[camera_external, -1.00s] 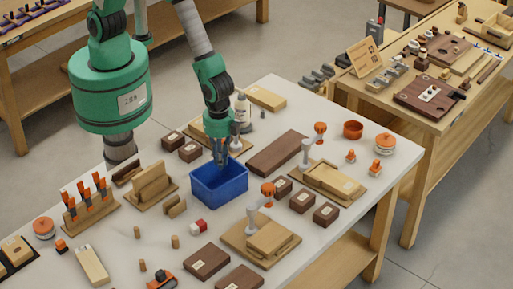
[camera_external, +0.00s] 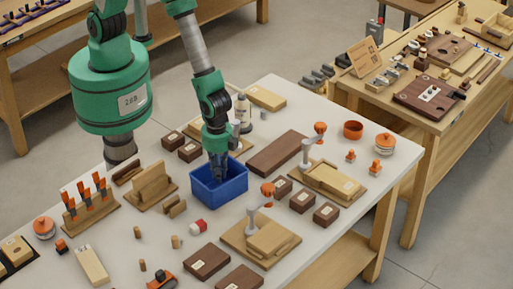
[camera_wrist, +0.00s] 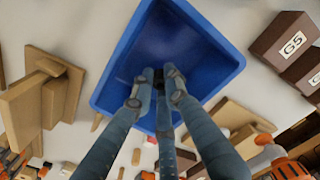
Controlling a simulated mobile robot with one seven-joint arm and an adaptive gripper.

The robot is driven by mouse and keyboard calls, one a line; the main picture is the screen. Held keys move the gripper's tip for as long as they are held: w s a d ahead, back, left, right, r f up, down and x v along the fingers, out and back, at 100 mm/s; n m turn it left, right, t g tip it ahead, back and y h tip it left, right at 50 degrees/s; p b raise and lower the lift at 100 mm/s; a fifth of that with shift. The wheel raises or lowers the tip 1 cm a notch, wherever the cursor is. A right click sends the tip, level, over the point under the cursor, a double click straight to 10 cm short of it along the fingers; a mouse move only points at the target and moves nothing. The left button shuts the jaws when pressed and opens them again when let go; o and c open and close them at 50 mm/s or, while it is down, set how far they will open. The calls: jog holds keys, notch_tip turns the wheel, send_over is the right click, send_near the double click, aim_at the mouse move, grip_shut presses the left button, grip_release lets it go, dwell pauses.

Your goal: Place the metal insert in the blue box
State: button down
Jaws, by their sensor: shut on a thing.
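The blue box (camera_external: 222,193) stands open on the white table in the external view. My gripper (camera_external: 217,172) points down into it, with its fingertips over or inside the box opening. In the wrist view, the box (camera_wrist: 210,40) fills the upper middle, and its blue floor shows. My gripper's fingers (camera_wrist: 157,88) are drawn together there. A small dark piece, which I take as the metal insert (camera_wrist: 158,77), shows between the fingertips. It is mostly hidden by them, and I cannot tell whether it touches the box floor.
A long dark wood block (camera_external: 277,152) lies right of the box. A wooden clamp fixture (camera_external: 260,238) stands in front, and an upright wooden holder (camera_external: 150,187) stands to the left. A small red and white piece (camera_external: 198,226) lies close to the box's front.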

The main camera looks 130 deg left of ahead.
jog(key=shift+f, duration=0.45)
jog(key=shift+f, duration=1.85)
jog(key=shift+f+b, duration=0.2)
jog(key=shift+b, duration=0.1)
jog(key=c, duration=1.7)
grip_release()
jog(key=shift+r, duration=0.15)
notch_tip(320, 180, up, 12)
jog(key=shift+r+p, duration=0.1)
jog(key=shift+p, duration=0.5)
